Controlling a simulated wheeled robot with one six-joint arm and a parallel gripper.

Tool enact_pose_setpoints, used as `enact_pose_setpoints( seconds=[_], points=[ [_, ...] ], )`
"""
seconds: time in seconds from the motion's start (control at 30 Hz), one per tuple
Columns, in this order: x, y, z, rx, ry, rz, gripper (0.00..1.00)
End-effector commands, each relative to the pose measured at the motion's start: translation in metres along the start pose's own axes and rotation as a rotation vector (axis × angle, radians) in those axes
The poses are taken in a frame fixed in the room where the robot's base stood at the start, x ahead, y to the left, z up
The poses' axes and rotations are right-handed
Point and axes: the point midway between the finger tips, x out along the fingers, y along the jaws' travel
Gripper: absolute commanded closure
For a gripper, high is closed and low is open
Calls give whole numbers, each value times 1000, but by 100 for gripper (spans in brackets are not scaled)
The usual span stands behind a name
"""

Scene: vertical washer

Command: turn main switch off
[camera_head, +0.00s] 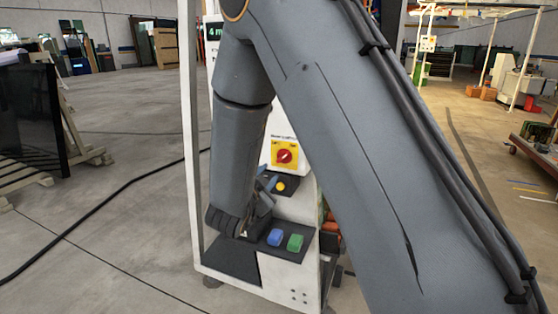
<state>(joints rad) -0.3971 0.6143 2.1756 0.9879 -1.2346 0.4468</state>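The main switch (285,156) is a red rotary knob on a square yellow plate, on the white front of the washer's control panel (285,122). Its knob handle looks tilted, but its exact setting is too small to read. My gripper (262,206) is low in front of the panel, below and left of the switch and apart from it. It is partly hidden by my own wrist, and its finger gap is not clear. My arm covers much of the panel left and right of the switch.
Below the switch is a yellow button (281,186) on a dark plate. A blue button (275,237) and a green button (295,242) sit on a dark ledge close to my gripper. A black cable (100,205) crosses the open floor at left.

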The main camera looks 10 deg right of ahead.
Motion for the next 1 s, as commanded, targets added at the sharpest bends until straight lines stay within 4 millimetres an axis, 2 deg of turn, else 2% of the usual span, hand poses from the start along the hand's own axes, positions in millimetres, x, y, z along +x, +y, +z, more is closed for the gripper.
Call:
enact_pose_setpoints(
  seconds=[0.1, 0.27, 0.7, 0.83, 1.0],
  points=[
    [-7, -3, -8, 34, 106, -9, 72],
    [-6, -4, -16, 52, 168, -12, 72],
    [53, -5, -28, 53, 171, -12, 72],
    [63, -5, -29, 52, 170, -13, 72],
    [67, -5, -29, 51, 168, -13, 72]
  ],
)
